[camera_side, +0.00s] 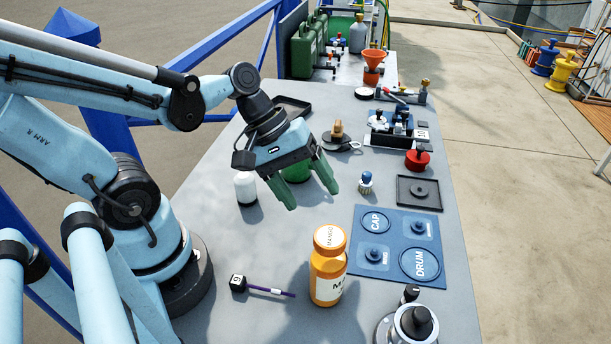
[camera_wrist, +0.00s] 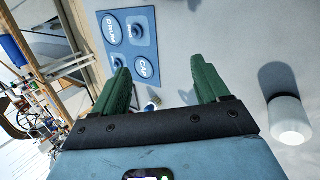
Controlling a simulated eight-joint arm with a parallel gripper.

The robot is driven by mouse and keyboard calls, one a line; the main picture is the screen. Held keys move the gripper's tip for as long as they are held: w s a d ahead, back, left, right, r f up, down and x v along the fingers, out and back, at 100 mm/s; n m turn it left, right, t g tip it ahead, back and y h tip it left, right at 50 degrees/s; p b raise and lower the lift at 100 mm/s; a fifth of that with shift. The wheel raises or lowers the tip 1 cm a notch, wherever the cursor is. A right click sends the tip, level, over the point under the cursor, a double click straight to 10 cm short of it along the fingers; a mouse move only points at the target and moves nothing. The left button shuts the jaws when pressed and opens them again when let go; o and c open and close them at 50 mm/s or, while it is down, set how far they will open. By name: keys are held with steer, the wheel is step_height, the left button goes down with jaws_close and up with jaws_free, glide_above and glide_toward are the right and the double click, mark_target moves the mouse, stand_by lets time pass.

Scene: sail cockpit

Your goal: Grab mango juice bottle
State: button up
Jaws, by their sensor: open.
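The mango juice bottle (camera_side: 328,268) is orange with a white label and an orange lid marked "MANGO". It stands upright on the grey table toward the front in the side view. I cannot make it out in the wrist view. My gripper (camera_side: 312,192) has green fingers, open and empty, above the table. It is behind the bottle and to its left in the side view, clear of it.
A blue mat (camera_side: 398,228) marked "CAP" and "DRUM" lies right of the bottle. A purple-handled tool (camera_side: 268,291) lies to its left. A white bottle (camera_side: 245,188) stands beside my gripper. A silver and black container (camera_side: 412,325) is at front right. A green object (camera_side: 296,172) sits behind my gripper.

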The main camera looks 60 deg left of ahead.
mark_target(327, 232)
steer(key=s+d+r+n+h, duration=0.1)
steer(key=n+h, duration=0.1)
steer(key=n, duration=0.1)
steer(key=s+d+r+n+g+h, duration=0.1)
steer(key=s+d+r+n+h, duration=0.1)
steer(key=n+h, duration=0.1)
steer(key=s+d+r+n+g+h, duration=0.1)
steer(key=n+h, duration=0.2)
steer(key=shift+s+d+r, duration=0.15)
steer(key=shift+d+r, duration=0.05)
steer(key=shift+d, duration=0.2)
steer(key=shift+d+f, duration=0.1)
steer(key=shift+d, duration=0.35)
steer(key=shift+x, duration=3.25)
steer(key=shift+s, duration=0.1)
jaws_close()
